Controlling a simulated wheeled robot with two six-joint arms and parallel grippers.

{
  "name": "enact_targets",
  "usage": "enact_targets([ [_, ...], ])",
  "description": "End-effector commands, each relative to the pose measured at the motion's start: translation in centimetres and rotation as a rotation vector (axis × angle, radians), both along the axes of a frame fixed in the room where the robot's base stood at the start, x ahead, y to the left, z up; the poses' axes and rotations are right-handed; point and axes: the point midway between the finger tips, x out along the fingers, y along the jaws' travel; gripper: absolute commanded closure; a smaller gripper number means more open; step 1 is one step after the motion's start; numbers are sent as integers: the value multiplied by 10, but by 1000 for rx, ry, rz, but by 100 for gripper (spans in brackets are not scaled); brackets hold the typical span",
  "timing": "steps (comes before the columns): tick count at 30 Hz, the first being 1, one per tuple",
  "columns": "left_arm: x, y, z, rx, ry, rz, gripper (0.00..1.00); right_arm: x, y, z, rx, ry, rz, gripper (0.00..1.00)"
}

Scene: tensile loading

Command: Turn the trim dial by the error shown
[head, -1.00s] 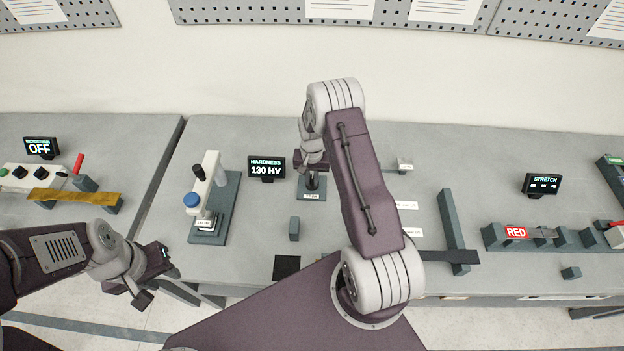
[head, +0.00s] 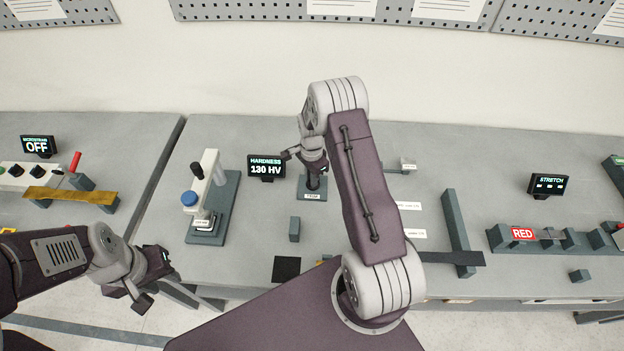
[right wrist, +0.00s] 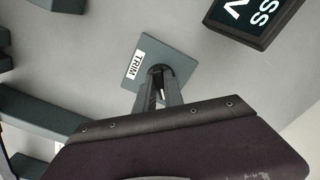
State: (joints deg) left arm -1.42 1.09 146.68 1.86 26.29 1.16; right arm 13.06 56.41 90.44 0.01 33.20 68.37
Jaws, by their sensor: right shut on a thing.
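The trim dial stands on a small grey base (head: 322,187) labelled TRIM, right of the hardness display. The base also shows in the right wrist view (right wrist: 166,52), where its dark knob (right wrist: 158,73) is partly hidden between my fingers. My right gripper (head: 314,168) is over the base, shut on the trim dial; its fingers also show in the right wrist view (right wrist: 160,98). The hardness display (head: 266,168) reads 130 HV. My left gripper (head: 152,280) is open and empty, off the bench's front edge at the left.
A hardness tester (head: 222,195) with a blue knob stands left of the display. A small grey block (head: 294,229) and a black square (head: 287,268) lie in front. A stretch display (head: 549,185) and a RED-labelled fixture (head: 523,234) stand at the right.

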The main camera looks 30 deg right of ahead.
Motion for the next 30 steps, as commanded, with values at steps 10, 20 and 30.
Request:
enact_targets([
  [10, 0, 0, -3, 0, 0, 0, 64, 2, 0, 0, -2, -3, -149, 100],
  [20, 0, 0, -4, 0, 0, 0, 64, 2, 0, 1, -2, -4, -185, 100],
  [30, 0, 0, -4, 0, 0, 0, 64, 2, -1, 1, -2, -4, -184, 73],
])
